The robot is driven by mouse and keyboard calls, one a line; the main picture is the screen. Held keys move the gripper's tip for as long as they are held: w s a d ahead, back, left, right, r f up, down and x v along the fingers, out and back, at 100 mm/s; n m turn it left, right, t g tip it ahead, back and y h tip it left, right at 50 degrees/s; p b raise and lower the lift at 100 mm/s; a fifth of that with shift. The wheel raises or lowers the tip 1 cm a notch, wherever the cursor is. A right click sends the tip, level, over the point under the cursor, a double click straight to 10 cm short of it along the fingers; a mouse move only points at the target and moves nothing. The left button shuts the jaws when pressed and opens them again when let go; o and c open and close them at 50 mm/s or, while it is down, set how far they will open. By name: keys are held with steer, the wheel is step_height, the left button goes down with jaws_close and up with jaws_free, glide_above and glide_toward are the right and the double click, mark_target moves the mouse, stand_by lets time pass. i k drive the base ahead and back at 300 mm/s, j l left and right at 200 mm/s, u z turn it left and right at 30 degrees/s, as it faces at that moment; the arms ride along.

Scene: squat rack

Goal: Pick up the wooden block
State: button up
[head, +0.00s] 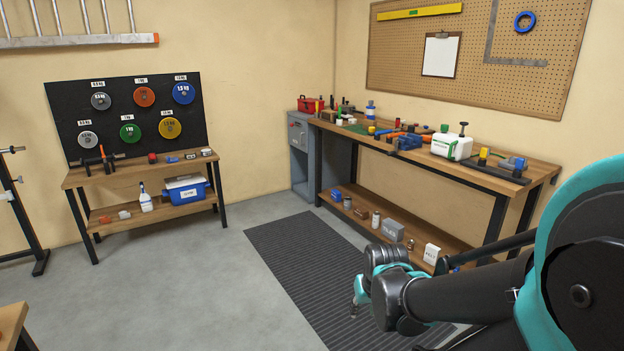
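I cannot pick out the wooden block for certain. A small brown block-like item (361,213) lies on the lower shelf of the workbench at the right, too small to identify. Another orange-brown piece (10,322) shows at the bottom left, cut off by the picture edge, on a wooden surface. My arm reaches in from the right. The end of my gripper (356,296) shows only as a small part beside the dark arm links, over the ribbed mat. Its fingers are mostly hidden, so I cannot tell whether it is open or holds anything.
The long workbench (455,168) at the right carries many tools. A smaller wooden bench (105,176) with a weight-plate board (110,108) stands at the back left. A dark rack (27,225) stands at the left edge. Grey floor (190,285) left of the mat (300,262) is clear.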

mark_target(368, 123)
steer(key=i+z, duration=0.1)
steer(key=i, duration=2.05)
